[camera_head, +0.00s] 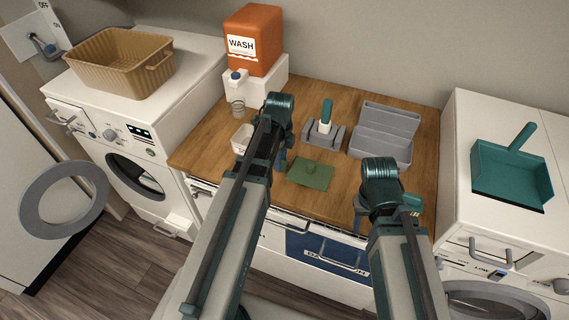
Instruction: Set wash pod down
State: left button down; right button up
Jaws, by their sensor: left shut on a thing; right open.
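My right gripper (386,208) is open and empty near the counter's front right edge. An orange box marked WASH (253,40) stands on a white dispenser at the back left.
A clear cup (237,107) stands below the dispenser tap. A teal-handled brush (325,112) in a grey holder and a grey compartment tray (383,134) stand at the back. Washers flank the counter (340,196), bearing a tan basket (122,65) and teal dustpan (510,172).

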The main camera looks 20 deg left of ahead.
pick_arm(q)
jog(key=shift+a, duration=0.15)
jog(key=shift+f, duration=0.15)
jog(key=shift+c, duration=2.3)
grip_release()
jog(key=shift+r, duration=0.2)
notch_tip(320, 180, up, 12)
jog(key=p, duration=1.2)
